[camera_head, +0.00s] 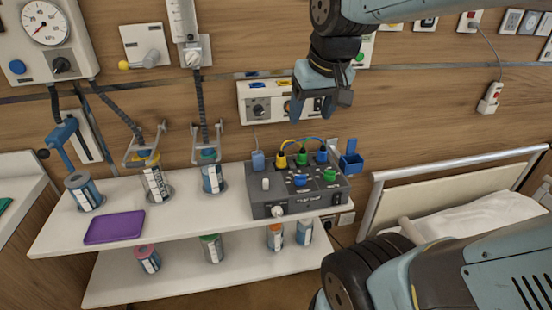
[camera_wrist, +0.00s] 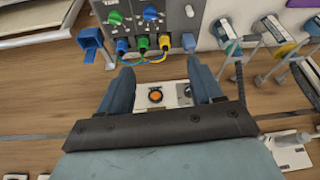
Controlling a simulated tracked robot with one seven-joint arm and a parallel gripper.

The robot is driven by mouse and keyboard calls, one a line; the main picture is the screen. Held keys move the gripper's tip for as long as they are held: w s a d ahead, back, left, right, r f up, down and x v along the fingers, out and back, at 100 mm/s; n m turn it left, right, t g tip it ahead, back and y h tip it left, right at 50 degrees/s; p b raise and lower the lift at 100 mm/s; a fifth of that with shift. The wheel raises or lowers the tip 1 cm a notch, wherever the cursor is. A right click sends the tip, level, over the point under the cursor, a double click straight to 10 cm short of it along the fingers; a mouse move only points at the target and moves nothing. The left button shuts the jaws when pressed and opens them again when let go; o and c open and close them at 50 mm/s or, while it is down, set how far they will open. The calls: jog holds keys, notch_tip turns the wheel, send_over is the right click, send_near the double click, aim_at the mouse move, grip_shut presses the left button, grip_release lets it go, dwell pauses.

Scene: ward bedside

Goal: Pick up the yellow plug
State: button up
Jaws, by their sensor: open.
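The yellow plug (camera_head: 281,161) stands in the row of plugs along the back edge of the grey control box (camera_head: 264,209). It is between a grey-blue plug (camera_head: 258,160) and a green plug (camera_head: 302,158). It also shows in the wrist view (camera_wrist: 164,42), just beyond the fingertips and between them in the picture. My gripper (camera_head: 312,108) is open and empty, above and behind the row of plugs, in front of the wall. The wrist view shows its two fingers spread (camera_wrist: 160,66). Yellow and blue cables arch over the plugs.
A blue plug (camera_head: 321,157) ends the row, with a blue holder (camera_head: 351,160) to its right. A white wall panel (camera_head: 250,90) is behind my gripper. Jars and a purple tray (camera_head: 114,227) are on the white shelf (camera_head: 60,240). A bed rail (camera_head: 440,168) is at the right.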

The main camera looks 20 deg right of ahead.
jog(key=w+f+g, duration=0.2)
jog(key=w+f, duration=0.1)
jog(key=w, duration=0.6)
jog(key=g, duration=0.2)
send_near(281, 151)
jog(key=shift+n+h, duration=0.3)
jog(key=shift+h, duration=0.1)
notch_tip(281, 151, down, 7)
jog(key=shift+a+f, duration=0.15)
jog(key=shift+w+f, duration=0.2)
jog(key=shift+f, duration=2.25)
jog(key=shift+c, duration=0.5)
jog(key=c, duration=1)
